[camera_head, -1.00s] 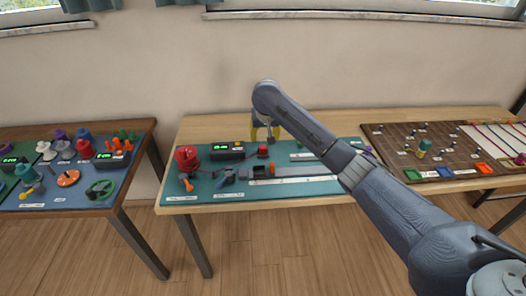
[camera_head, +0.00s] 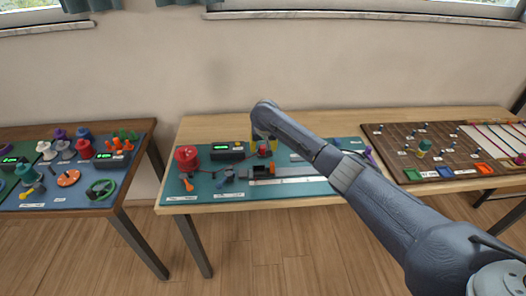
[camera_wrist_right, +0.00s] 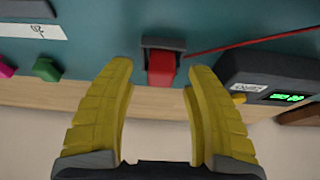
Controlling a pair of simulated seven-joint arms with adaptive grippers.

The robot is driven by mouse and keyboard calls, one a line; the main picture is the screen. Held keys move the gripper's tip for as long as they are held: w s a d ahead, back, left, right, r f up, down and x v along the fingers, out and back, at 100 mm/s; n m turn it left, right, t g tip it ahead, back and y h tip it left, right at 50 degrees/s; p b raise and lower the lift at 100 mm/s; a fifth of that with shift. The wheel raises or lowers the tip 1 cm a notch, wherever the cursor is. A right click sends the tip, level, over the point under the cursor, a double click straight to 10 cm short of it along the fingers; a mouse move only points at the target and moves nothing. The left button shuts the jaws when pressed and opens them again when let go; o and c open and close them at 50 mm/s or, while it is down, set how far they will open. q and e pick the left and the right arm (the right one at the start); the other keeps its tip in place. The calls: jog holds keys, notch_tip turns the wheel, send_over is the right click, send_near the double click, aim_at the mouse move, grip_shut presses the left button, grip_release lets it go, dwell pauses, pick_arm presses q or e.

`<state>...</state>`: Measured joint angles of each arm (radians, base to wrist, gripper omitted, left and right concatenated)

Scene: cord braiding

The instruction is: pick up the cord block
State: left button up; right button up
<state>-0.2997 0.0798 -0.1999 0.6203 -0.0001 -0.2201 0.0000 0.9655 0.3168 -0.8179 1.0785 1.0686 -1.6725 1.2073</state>
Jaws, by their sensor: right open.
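The cord block, a small red block (camera_wrist_right: 161,69), sits in a dark holder (camera_wrist_right: 163,43) on the teal board. A thin red cord runs off to the right from beside it in the wrist view. My right gripper (camera_wrist_right: 160,70) is open, with its yellow fingers on either side of the block and gaps on both sides. In the head view my right gripper (camera_head: 263,146) hangs down over the block, which is mostly hidden there. I cannot tell whether the fingertips are down at the block's height. My left gripper is not in view.
A black box with a green display (camera_head: 228,151) stands left of the gripper. A red spool (camera_head: 187,158) is at the board's left end, and a grey rail (camera_head: 300,178) lies in front. Other tables stand left and right with parts boards.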

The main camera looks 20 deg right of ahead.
jog(key=shift+w+f, duration=0.15)
jog(key=shift+f, duration=0.2)
grip_shut()
dwell(0.3)
